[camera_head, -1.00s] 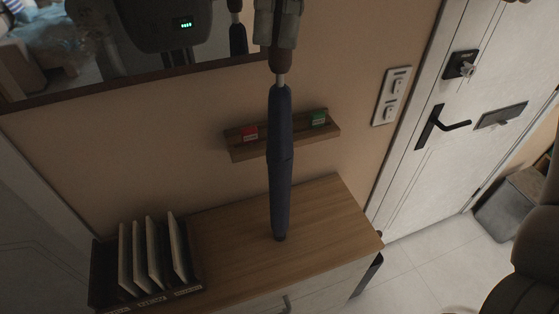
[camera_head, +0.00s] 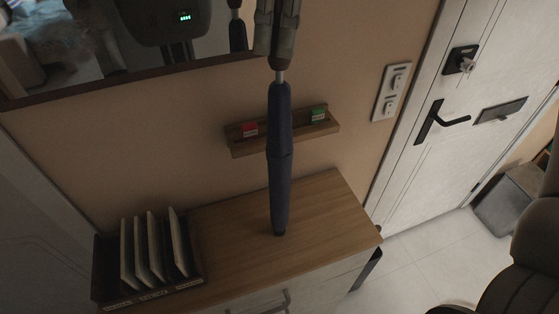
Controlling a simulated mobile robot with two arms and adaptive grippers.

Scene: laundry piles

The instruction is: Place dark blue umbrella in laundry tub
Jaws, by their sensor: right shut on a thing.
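The dark blue umbrella (camera_head: 279,155) is folded and hangs nearly upright, tip down, in front of the wall and over the wooden cabinet. My right gripper (camera_head: 277,52) is at the top edge of the head view, shut on the umbrella's brown handle. Whether the tip touches the cabinet top cannot be told. My left gripper is not in view. No laundry tub can be made out in the view.
The wooden cabinet (camera_head: 330,215) carries a dark file rack (camera_head: 195,262) at its left. A small wall shelf (camera_head: 250,147) holds a red and a green item. A mirror, a white door (camera_head: 480,65) and a grey bin (camera_head: 508,205) surround it. Floor shows at right.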

